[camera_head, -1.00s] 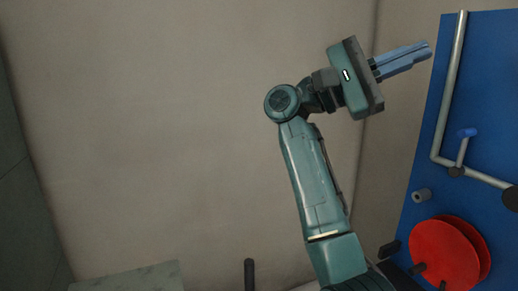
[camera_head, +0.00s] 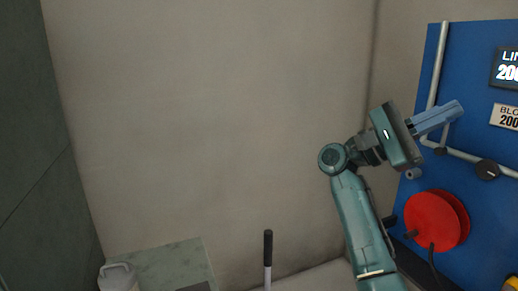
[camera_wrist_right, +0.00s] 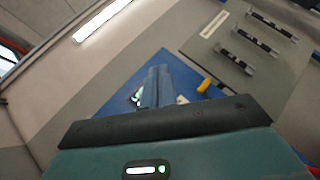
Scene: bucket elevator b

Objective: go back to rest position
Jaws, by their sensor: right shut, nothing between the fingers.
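My right gripper (camera_head: 438,118) is raised in the head view, pointing right toward the blue panel (camera_head: 455,180). Its fingers are together with nothing between them. The fingertips overlap the panel's left part in the picture; I cannot tell the gap in depth. In the right wrist view the closed fingers (camera_wrist_right: 158,85) point away, with the blue panel (camera_wrist_right: 118,103) beyond them. My left gripper is in neither view.
The panel carries a red reel (camera_head: 432,220), a grey pipe (camera_head: 437,70) and number displays (camera_head: 508,68). A black-handled lever (camera_head: 268,250) stands at the bottom, with a white container (camera_head: 118,277) lower left. Open space lies before the bare wall (camera_head: 210,120).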

